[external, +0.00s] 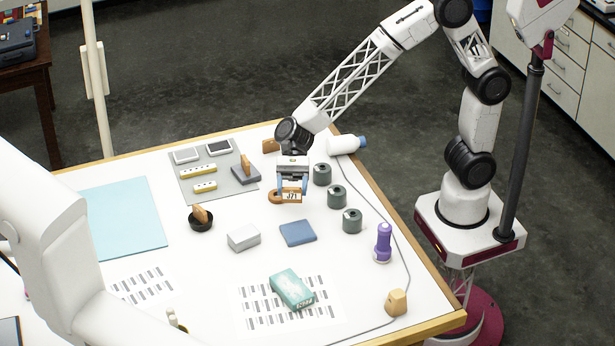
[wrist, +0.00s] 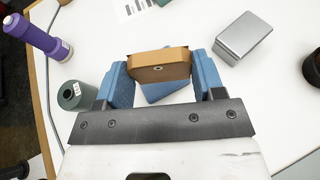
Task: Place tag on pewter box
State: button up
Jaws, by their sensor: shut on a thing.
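My gripper (external: 291,191) is shut on a tan tag (external: 293,197) and holds it above the white table. In the wrist view the tag (wrist: 158,66), with a small hole in its face, is gripped between the two blue fingers (wrist: 160,72). The pewter box (external: 243,238) is a small grey block on the table, below and left of my gripper in the external view. In the wrist view it (wrist: 243,38) lies up and right of the tag, apart from it. A flat blue block (external: 297,233) is below the tag; the tag partly hides it in the wrist view.
Dark green cylinders (external: 337,197) and a purple bottle-like object (external: 383,242) stand to the right. A black bowl (external: 201,221) with a tan piece is left. A teal box (external: 291,289) lies on a printed sheet in front. A grey mat (external: 228,184) holds several items.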

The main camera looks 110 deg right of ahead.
jog(key=shift+w, duration=0.15)
send_over(243, 229)
jog(key=shift+a+f, duration=0.1)
jog(key=shift+f, duration=0.65)
jog(key=shift+f, duration=0.1)
jog(key=shift+f, duration=1.7)
jog(key=shift+f, duration=0.1)
jog(key=o, duration=0.9)
